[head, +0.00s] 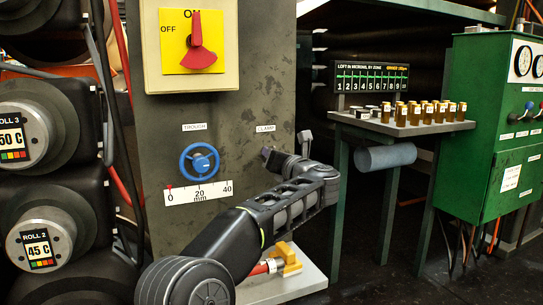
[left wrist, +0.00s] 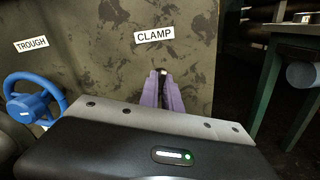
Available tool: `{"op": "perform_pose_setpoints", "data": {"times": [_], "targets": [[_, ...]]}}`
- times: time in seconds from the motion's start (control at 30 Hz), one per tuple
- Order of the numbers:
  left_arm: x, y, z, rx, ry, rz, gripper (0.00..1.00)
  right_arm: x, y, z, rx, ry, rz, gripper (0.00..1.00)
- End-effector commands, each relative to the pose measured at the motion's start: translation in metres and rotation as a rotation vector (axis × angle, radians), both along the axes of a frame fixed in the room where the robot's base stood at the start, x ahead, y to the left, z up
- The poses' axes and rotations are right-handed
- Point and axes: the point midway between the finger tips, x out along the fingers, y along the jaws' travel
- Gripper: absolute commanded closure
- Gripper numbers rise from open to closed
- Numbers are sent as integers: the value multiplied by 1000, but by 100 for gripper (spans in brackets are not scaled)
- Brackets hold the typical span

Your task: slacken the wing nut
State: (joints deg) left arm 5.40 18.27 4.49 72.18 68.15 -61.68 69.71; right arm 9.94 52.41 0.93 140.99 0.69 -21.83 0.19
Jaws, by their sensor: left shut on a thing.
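My left gripper (head: 267,156) is at the grey panel just below the CLAMP label (head: 266,128). In the left wrist view its purplish fingers (left wrist: 163,92) are close together, below the same label, and shut on the wing nut (left wrist: 162,72). Only a small pale bit of the wing nut shows between the fingertips; the rest is hidden by them. How far it is turned cannot be told. My right gripper is in neither view.
A blue handwheel (head: 199,162) under the TROUGH label is left of the clamp, above a millimetre scale (head: 198,192). A red rotary switch (head: 198,50) is above. A table (head: 400,126) with several small jars and a green cabinet (head: 487,120) stand right.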

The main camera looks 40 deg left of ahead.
Motion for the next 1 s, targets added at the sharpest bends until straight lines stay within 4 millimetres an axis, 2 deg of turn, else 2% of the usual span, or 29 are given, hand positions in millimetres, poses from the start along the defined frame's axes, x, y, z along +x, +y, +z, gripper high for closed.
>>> {"op": "perform_pose_setpoints", "data": {"times": [0.03, 0.3, 0.67, 1.0], "targets": [[0, 0, -1, 0, 1, 0, 92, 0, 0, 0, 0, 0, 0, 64], [0, 0, 0, 0, 1, 0, 71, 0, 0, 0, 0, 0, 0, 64], [-2, -6, 1, 0, 1, -2, 71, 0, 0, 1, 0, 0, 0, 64], [-26, -51, 2, 2, 1, -3, 71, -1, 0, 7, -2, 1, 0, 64]]}}
